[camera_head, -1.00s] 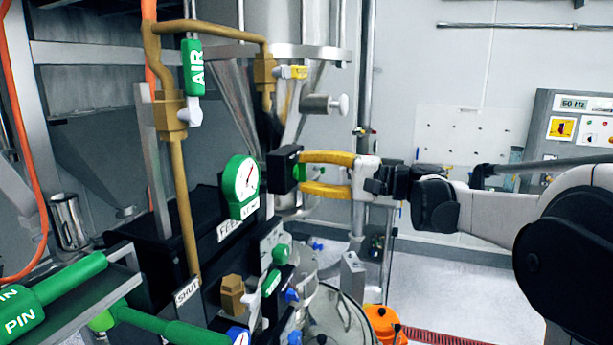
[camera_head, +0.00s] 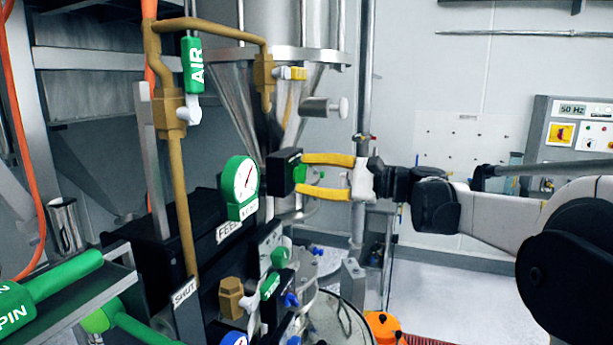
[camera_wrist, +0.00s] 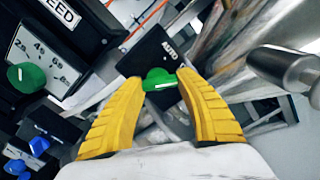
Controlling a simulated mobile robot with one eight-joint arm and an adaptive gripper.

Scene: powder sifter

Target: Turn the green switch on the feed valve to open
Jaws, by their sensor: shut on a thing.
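A black box (camera_head: 283,172) marked AUTO carries a small green switch (camera_head: 299,174), right of the round green gauge (camera_head: 240,182). In the wrist view the green switch (camera_wrist: 159,80) shows on the face of the black box (camera_wrist: 150,52), between my yellow fingertips. My gripper (camera_head: 300,175) reaches in from the right and is shut on the green switch, one finger above and one below it. In the wrist view the fingers of my gripper (camera_wrist: 160,82) touch both sides of the switch. The switch's pointer is partly hidden.
A FEED panel (camera_wrist: 45,50) with a numbered scale and another green knob (camera_wrist: 25,76) lies left in the wrist view. A steel hopper (camera_head: 225,85) and brass pipe (camera_head: 178,200) stand close by. A metal handle (camera_wrist: 285,70) sticks out at right.

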